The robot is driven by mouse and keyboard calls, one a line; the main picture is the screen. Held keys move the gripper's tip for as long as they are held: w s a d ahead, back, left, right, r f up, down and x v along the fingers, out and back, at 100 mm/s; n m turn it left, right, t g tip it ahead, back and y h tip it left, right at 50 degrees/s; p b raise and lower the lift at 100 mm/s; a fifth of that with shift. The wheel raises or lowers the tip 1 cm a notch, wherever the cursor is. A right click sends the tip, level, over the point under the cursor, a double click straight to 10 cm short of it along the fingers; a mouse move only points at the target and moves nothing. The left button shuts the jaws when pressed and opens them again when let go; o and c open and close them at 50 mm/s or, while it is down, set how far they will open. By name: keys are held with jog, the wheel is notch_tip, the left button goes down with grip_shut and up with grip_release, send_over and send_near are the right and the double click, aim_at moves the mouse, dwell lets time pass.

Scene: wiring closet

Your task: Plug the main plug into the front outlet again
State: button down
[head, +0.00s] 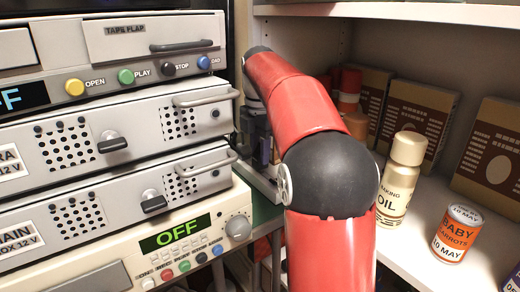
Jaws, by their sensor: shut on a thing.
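My red arm reaches away from me along the right side of the equipment stack and bends down at its far black joint. My gripper (263,150) is small, dark and partly hidden in the narrow gap between the stack and the shelf unit. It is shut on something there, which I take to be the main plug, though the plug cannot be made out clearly. A pale grey block (262,186) shows just below the gripper. I cannot tell whether the front outlet is on it, or whether the plug touches an outlet. The unit labelled MAIN (120,205) stands at the left.
A cream unit (130,255) with a green OFF display sits at the bottom of the stack. Handles and knobs stick out from its fronts. On the right shelf stand an oil bottle (399,178), an orange can (457,234) and brown boxes (418,118), close to my arm.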

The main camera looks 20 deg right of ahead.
jog(key=shift+f, duration=0.45)
jog(key=c, duration=1.1)
grip_release()
jog(key=shift+o, duration=0.2)
jog(key=shift+r, duration=0.1)
notch_tip(320, 180, up, 3)
jog(key=p, duration=0.2)
jog(key=shift+p, duration=0.4)
jog(key=shift+r+b, duration=0.3)
jog(key=shift+r, duration=0.6)
